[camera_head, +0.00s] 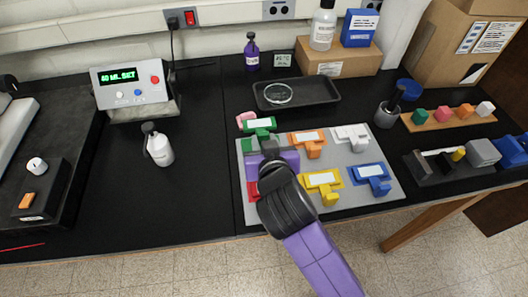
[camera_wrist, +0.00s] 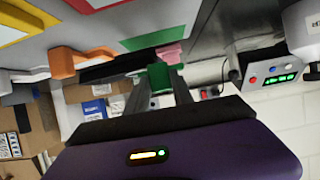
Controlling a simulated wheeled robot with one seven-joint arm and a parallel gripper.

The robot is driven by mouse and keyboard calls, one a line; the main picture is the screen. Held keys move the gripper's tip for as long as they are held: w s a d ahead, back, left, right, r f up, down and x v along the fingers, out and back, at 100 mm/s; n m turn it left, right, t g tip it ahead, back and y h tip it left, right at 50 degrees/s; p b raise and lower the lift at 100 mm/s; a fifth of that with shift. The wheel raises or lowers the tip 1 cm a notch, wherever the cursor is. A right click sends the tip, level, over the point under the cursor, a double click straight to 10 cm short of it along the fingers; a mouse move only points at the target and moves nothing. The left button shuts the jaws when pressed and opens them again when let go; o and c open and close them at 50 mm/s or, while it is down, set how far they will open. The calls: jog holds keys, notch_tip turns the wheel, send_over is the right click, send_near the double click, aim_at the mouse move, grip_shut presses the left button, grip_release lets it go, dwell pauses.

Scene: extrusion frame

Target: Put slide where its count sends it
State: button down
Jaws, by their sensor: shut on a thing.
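My gripper (camera_head: 268,146) reaches over the left part of a grey mat (camera_head: 350,158). In the wrist view my gripper (camera_wrist: 163,82) has its two fingers closed on the green tab of a green labelled piece (camera_head: 260,124). That green piece also shows in the wrist view (camera_wrist: 155,40). Other labelled pieces with tabs lie on the mat: orange (camera_head: 308,138), white (camera_head: 351,134), yellow (camera_head: 322,181) and blue (camera_head: 370,171). A red one (camera_head: 252,190) is mostly hidden by my arm. I cannot make out a separate slide or its count.
A pink object (camera_head: 243,118) lies just behind the green piece. A dark tray with a round glass dish (camera_head: 278,94) stands behind the mat. A lit display box (camera_head: 130,84) and white bottle (camera_head: 158,146) stand left. A pot (camera_head: 387,115) and block rack (camera_head: 447,117) stand right.

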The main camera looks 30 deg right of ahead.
jog(key=shift+f, duration=2.4)
jog(key=shift+f, duration=0.2)
jog(key=c, duration=1.1)
grip_release()
jog(key=shift+r, duration=0.2)
jog(key=b+v, duration=0.1)
jog(key=v, duration=1.1)
